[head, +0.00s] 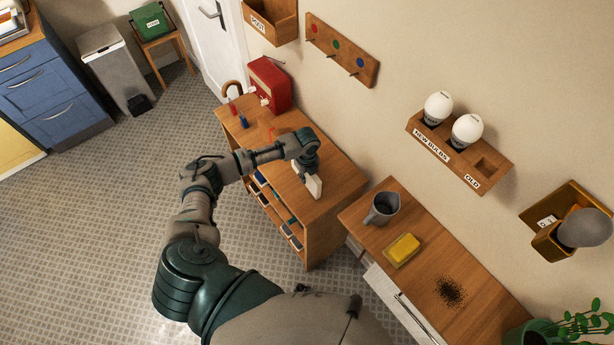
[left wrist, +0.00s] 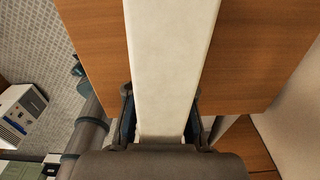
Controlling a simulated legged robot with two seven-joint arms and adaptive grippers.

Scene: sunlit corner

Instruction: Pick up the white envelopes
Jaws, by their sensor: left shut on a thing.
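A white envelope stack (head: 314,186) is at the near right end of the wooden cabinet top. It also shows in the left wrist view (left wrist: 172,60) as a long pale block running up from between my fingers. My left gripper (head: 307,165) is shut on it, with one finger on each side in the left wrist view (left wrist: 163,125). I cannot tell whether the envelopes touch the cabinet top or are held just above it. Single envelopes cannot be told apart. My right gripper is not in view.
The wooden cabinet (head: 338,182) carries a red box (head: 270,84) and small coloured items at its far end. A lower bench holds a grey jug (head: 382,207), a yellow sponge (head: 402,249) and dark crumbs (head: 450,291). A wall-mounted post box (head: 270,20) hangs above the red box.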

